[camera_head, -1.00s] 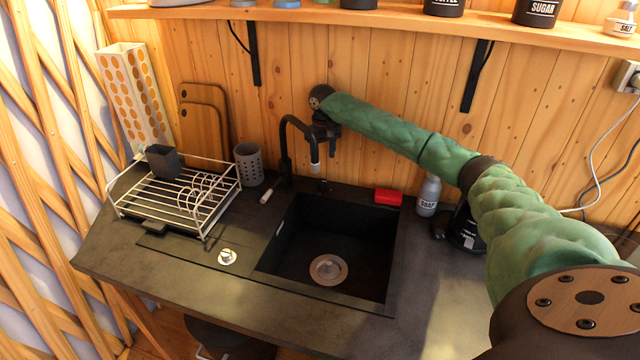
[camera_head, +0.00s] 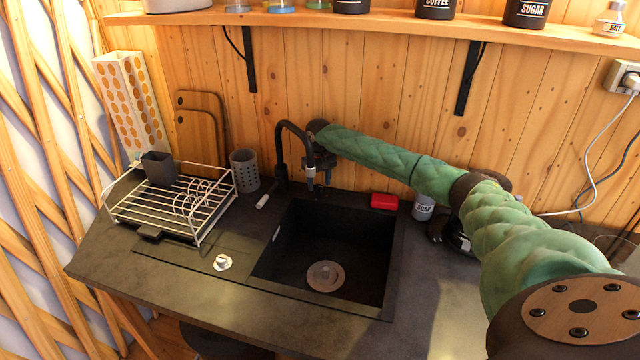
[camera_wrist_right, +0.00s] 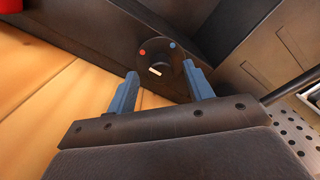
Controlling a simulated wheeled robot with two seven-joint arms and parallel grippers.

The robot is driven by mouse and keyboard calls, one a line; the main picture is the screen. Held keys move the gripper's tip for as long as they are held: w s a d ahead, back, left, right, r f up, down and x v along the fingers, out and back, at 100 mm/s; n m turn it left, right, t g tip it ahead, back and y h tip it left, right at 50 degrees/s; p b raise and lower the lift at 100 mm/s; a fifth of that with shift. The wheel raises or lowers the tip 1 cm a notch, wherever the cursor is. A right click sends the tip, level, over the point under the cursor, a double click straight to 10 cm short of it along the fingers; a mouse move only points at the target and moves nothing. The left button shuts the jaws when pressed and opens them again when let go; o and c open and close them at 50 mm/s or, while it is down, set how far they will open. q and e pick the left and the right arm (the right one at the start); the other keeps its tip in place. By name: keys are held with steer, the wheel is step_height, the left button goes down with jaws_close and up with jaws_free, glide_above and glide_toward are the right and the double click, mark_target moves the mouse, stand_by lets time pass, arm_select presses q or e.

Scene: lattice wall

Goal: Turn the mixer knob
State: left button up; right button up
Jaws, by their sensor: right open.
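The mixer knob (camera_wrist_right: 158,70) is a dark round piece with a red dot, a blue dot and a pale mark, seen in the right wrist view. My right gripper (camera_wrist_right: 161,77) is open, with one blue finger on each side of the lower part of the knob. I cannot tell whether the fingers touch it. In the head view my right gripper (camera_head: 319,181) points down beside the black faucet (camera_head: 281,150), at the back edge of the sink; the knob is hard to make out there. My left gripper is not in view.
The black sink (camera_head: 345,235) opens in front of the gripper. A red sponge (camera_head: 384,201) and a soap bottle (camera_head: 424,207) stand to the right. A grey perforated cup (camera_head: 244,170) and a dish rack (camera_head: 150,205) are to the left. A shelf (camera_head: 400,22) runs above.

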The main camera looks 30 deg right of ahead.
mark_target(318, 186)
steer(key=shift+w+f+p, duration=0.15)
steer(key=shift+w+f, duration=0.05)
steer(key=shift+f, duration=0.55)
steer(key=shift+w+f+p, duration=0.15)
steer(key=shift+f, duration=0.6)
steer(key=shift+s+r, duration=0.15)
steer(key=shift+s, duration=0.05)
steer(key=shift+c, duration=0.6)
steer(key=c, duration=0.9)
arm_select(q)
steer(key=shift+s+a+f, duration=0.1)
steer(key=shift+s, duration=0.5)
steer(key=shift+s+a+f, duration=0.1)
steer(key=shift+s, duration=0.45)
arm_select(e)
steer(key=shift+o, duration=0.2)
steer(key=shift+r, duration=0.1)
